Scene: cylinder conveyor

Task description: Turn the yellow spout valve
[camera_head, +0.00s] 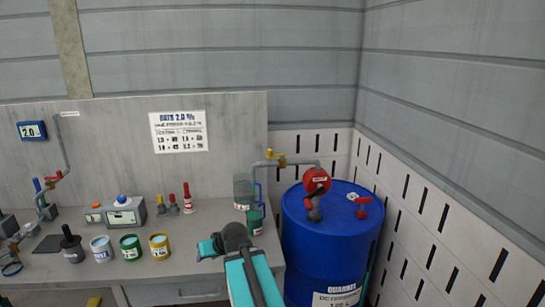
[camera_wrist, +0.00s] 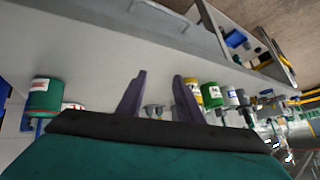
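The yellow spout valve (camera_head: 275,158) sits on a grey pipe above the right end of the bench, left of the red drum pump. Its yellow handle shows, but its exact angle is too small to tell. My gripper (camera_head: 206,249) is low over the bench's front edge, below and left of the valve and well apart from it. In the wrist view my gripper's two dark fingers (camera_wrist: 160,95) stand apart with nothing between them. The valve does not show in the wrist view.
A clear container (camera_head: 243,190) and a green can (camera_head: 255,221) stand below the spout. A blue drum (camera_head: 330,245) with a red pump (camera_head: 316,181) is at right. Yellow (camera_head: 159,246), green (camera_head: 131,247) and white (camera_head: 101,249) cans line the bench at left.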

